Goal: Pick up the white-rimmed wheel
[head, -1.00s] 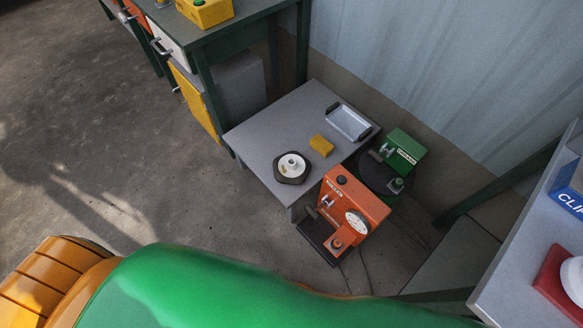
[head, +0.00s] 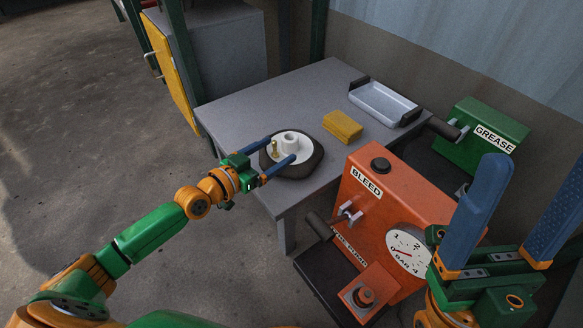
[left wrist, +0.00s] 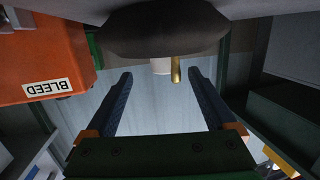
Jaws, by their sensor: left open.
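The white-rimmed wheel (head: 312,164) lies flat on the grey table, with a dark tyre, a white hub and a small brass stem. My left gripper (head: 283,149) reaches in from the left, with its two blue fingers open. Its fingertips overlap the wheel's white rim, one on each side of the stem in the picture. In the left wrist view, the dark tyre (left wrist: 165,30) is at the top, with the hub and stem between the open fingers. I see no clear contact. My right gripper (head: 535,168) is open and empty at the lower right.
A yellow block (head: 342,125) and a metal tray (head: 383,103) lie on the grey table (head: 240,106) behind the wheel. An orange BLEED machine (head: 375,200) stands close to the right, and a green GREASE machine (head: 484,130) behind it. Floor is clear at left.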

